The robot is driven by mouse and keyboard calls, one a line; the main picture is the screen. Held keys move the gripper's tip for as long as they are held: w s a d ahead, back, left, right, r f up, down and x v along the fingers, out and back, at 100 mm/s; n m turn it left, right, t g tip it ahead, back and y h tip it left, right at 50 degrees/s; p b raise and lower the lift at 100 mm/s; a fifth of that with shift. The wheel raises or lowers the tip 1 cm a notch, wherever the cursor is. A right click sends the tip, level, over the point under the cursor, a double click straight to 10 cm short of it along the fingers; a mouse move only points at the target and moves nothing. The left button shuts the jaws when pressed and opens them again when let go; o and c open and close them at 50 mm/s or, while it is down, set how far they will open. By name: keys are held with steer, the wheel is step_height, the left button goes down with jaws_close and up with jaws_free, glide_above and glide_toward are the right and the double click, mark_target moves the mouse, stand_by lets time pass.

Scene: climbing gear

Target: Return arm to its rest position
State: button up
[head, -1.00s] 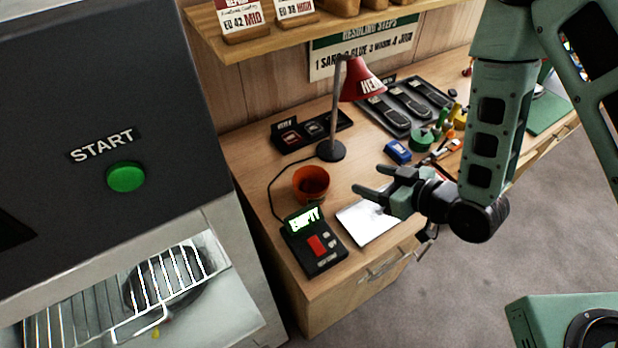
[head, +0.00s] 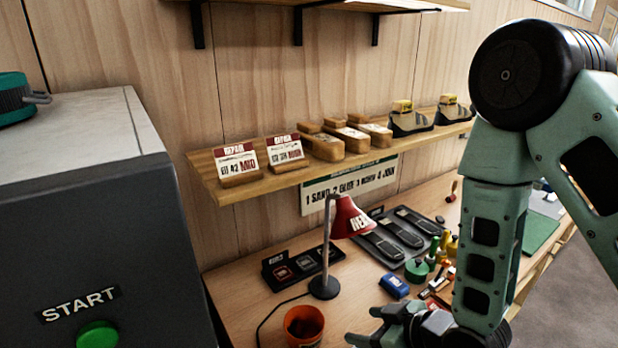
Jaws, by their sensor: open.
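My gripper (head: 368,328) shows at the bottom of the head view, to the right of an orange pot and above the wooden workbench. Its fingers point left and are apart, with nothing seen between them. My green arm (head: 490,235) hangs down from the upper right, bent at a large black joint. The lower edge of the picture cuts off part of the gripper and wrist.
The workbench (head: 240,290) carries a red lamp (head: 350,218), an orange pot (head: 303,326), a blue block (head: 394,286) and a tray of black soles (head: 383,245). A shelf (head: 225,192) with cards and shoes runs above. A dark machine with a green START button (head: 98,335) stands left.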

steer(key=s+d+r+g+h+b, duration=0.1)
steer(key=s+r+g+h+b, duration=0.1)
steer(key=s+b, duration=0.3)
steer(key=s+d+r+m+g+h+b, duration=0.1)
steer(key=s+g+h+b, duration=0.3)
steer(key=s, duration=1)
steer(key=shift+d+r+g+h+b, duration=0.4)
steer(key=shift+r+g+b, duration=0.3)
steer(key=shift+b, duration=0.5)
steer(key=shift+m, duration=0.3)
